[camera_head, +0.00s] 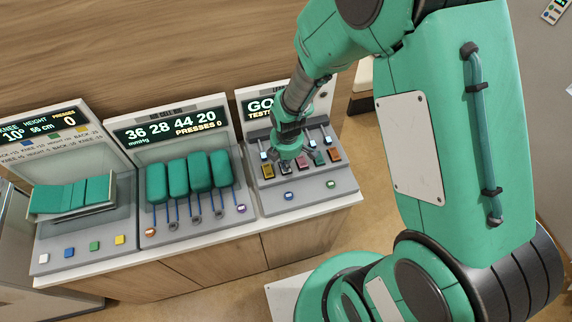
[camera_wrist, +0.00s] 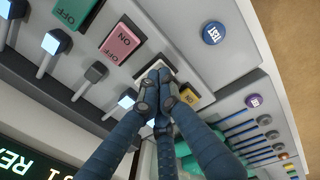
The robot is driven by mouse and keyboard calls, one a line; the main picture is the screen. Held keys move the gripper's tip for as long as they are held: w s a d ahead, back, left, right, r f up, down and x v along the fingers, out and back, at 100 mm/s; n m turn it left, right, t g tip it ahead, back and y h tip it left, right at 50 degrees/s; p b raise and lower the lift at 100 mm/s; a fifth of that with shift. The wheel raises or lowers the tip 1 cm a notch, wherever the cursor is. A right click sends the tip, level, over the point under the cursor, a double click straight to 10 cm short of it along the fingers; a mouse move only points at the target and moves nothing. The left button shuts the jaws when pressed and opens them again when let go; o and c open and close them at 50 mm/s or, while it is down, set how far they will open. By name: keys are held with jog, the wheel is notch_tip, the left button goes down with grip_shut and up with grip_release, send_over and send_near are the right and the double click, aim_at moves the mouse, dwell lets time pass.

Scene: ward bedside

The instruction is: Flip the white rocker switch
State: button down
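In the head view my gripper (camera_head: 286,158) points down at the row of rockers on the right-hand panel (camera_head: 325,186), and the white switch is mostly hidden there. No object shows between the fingers.
Beside it are the pink rocker (camera_wrist: 121,42), the green OFF rocker (camera_wrist: 75,12) and the yellow rocker (camera_wrist: 190,96). A blue TEST button (camera_wrist: 213,33) is close by. Green air cells (camera_head: 178,181) stand on the middle panel.

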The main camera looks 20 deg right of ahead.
jog(key=shift+s+f, duration=0.2)
jog(key=shift+f, duration=0.2)
jog(key=shift+w+r, duration=0.15)
jog(key=shift+w, duration=0.5)
jog(key=shift+w+r, duration=0.1)
jog(key=shift+r, duration=0.05)
jog(key=shift+w+r+p, duration=0.15)
jog(key=shift+r+p, duration=0.25)
notch_tip(320, 180, up, 13)
jog(key=s+p, duration=0.1)
jog(key=p, duration=0.1)
jog(key=shift+s+r, duration=0.2)
jog(key=shift+s, duration=0.2)
jog(key=shift+r, duration=0.1)
